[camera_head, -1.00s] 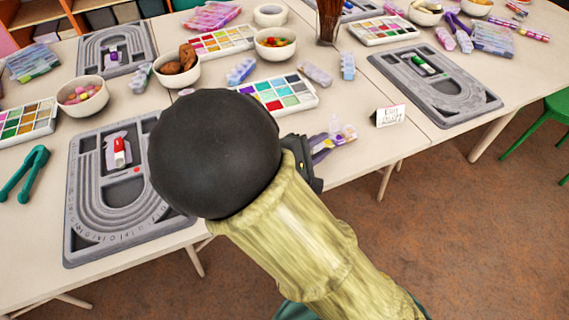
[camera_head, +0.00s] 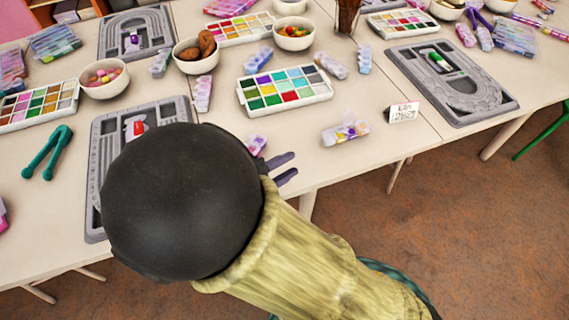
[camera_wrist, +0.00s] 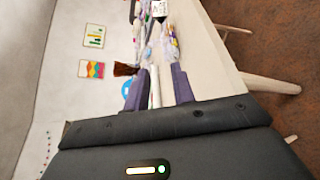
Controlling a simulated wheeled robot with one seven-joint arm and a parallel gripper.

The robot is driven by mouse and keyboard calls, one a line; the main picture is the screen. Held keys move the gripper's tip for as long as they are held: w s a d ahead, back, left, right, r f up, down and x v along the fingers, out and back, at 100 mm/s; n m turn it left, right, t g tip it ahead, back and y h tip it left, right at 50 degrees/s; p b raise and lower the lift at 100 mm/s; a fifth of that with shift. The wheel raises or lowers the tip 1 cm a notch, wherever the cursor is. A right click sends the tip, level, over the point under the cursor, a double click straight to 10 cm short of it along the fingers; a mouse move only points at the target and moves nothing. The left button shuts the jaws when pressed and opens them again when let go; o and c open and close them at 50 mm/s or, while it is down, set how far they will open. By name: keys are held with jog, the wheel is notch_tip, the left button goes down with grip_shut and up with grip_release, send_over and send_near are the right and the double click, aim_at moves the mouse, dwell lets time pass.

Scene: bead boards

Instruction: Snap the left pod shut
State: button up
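A small bead pod (camera_head: 345,132) with a clear lid standing up lies near the table's front edge, right of my gripper. A second pod (camera_head: 257,144) with purple and pink contents lies left of it, partly hidden behind my arm. I cannot tell for sure which is the left pod, nor how the second one's lid stands. My gripper (camera_head: 282,168) has its two fingers apart, with nothing seen between them, just in front of the second pod. In the wrist view, my gripper's fingers (camera_wrist: 162,84) also stand apart, pointing along the table edge.
A paint palette (camera_head: 286,88) lies behind the pods. A small sign card (camera_head: 403,112) stands to the right. Grey bead boards lie at left (camera_head: 97,190) and right (camera_head: 485,100); my arm covers part of the left one. Bowls and several more pods fill the back.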

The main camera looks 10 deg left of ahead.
jog(key=shift+o, duration=0.8)
jog(key=shift+w+d, duration=0.1)
jog(key=shift+d, duration=0.05)
jog(key=d+f+m+g+y, duration=0.25)
jog(key=d+m+g, duration=0.25)
jog(key=d+g, duration=0.3)
jog(key=d+f+m+g+y, duration=0.2)
jog(key=d+f+m+g, duration=0.25)
jog(key=d, duration=0.45)
jog(key=w+d+r+m+y, duration=0.1)
jog(key=d+m, duration=0.1)
jog(key=d+r+m+t+y, duration=0.1)
jog(key=d+m+y, duration=0.1)
jog(key=w+d+r+m+t+y, duration=0.1)
jog(key=d+r+m, duration=0.1)
jog(key=d+m, duration=0.1)
jog(key=shift+w+y, duration=0.35)
jog(key=shift+a, duration=0.1)
